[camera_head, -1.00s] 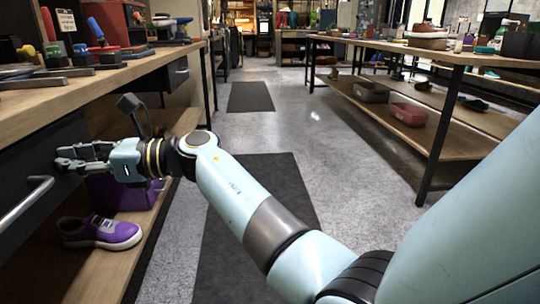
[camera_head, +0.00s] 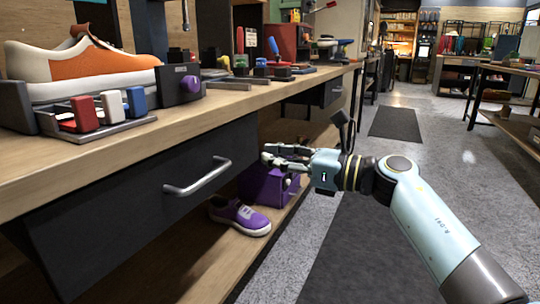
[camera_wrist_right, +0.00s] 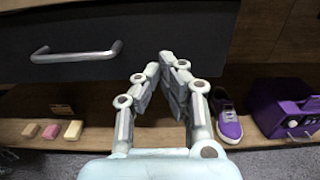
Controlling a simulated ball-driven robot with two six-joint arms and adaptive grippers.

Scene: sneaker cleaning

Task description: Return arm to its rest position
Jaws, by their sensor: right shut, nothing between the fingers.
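My right gripper (camera_head: 268,156) is shut and empty, just right of the metal handle (camera_head: 198,176) of the black drawer (camera_head: 125,205) in the head view. In the right wrist view my right gripper (camera_wrist_right: 168,57) has its fingertips together, to the right of the drawer handle (camera_wrist_right: 76,54) and apart from it. My right arm (camera_head: 430,215) reaches in from the lower right, over the aisle. My left gripper is out of view.
A purple sneaker (camera_head: 240,214) and a purple box (camera_head: 265,187) stand on the low shelf (camera_head: 215,272) under the gripper. Above, the bench (camera_head: 160,140) holds an orange and white sneaker (camera_head: 75,68) and coloured blocks (camera_head: 110,105). The aisle floor (camera_head: 300,255) is clear.

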